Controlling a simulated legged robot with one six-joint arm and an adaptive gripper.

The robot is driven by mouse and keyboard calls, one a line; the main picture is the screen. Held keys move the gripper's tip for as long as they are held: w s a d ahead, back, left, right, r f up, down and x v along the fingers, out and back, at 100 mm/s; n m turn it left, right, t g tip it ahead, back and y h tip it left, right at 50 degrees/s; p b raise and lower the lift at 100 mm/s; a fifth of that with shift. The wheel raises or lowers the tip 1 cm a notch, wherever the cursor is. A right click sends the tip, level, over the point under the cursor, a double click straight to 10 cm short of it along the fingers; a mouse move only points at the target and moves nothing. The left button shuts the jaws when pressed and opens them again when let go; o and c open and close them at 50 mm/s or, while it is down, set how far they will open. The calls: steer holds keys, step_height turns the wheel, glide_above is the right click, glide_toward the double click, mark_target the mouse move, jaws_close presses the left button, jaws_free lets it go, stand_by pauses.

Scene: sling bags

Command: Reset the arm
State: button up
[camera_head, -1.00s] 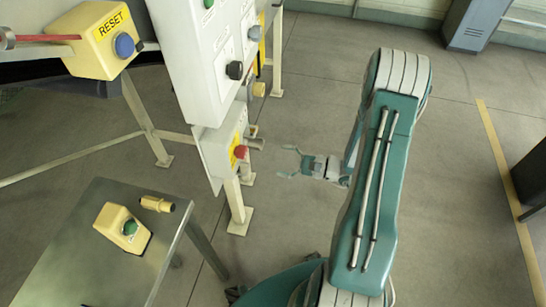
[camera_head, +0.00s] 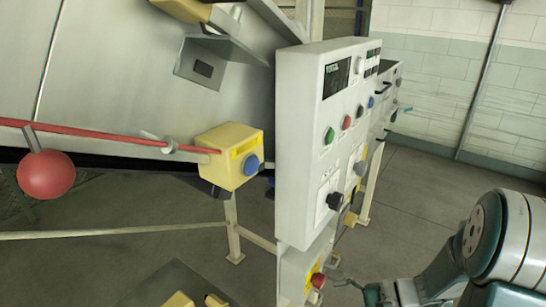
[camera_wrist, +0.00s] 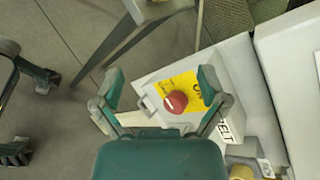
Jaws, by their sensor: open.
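My arm (camera_head: 505,240), teal and white, shows at the lower right of the head view. My gripper (camera_head: 342,284) is at its end, near the bottom edge, close to a red button (camera_head: 318,280) on the low end of the control panel. In the wrist view my gripper (camera_wrist: 162,84) is open, with nothing held. The red button (camera_wrist: 175,102) on a yellow plate (camera_wrist: 184,88) appears between its two fingers. I cannot tell whether a finger touches the box around it.
A white control panel (camera_head: 308,140) with several buttons stands mid-view. A yellow box (camera_head: 230,150) with a blue button and a red rod (camera_head: 100,137) are left of it. Open floor (camera_head: 415,190) lies right of the panel.

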steer(key=s+r+n+t+h, duration=0.3)
steer(key=s+r+n+h, duration=0.7)
steer(key=s+r+h, duration=0.2)
step_height(320, 180, up, 4)
steer(key=shift+s+r+h, duration=0.25)
steer(key=shift+s+h, duration=0.05)
steer(key=shift+h, duration=0.7)
steer(key=shift+a, duration=0.1)
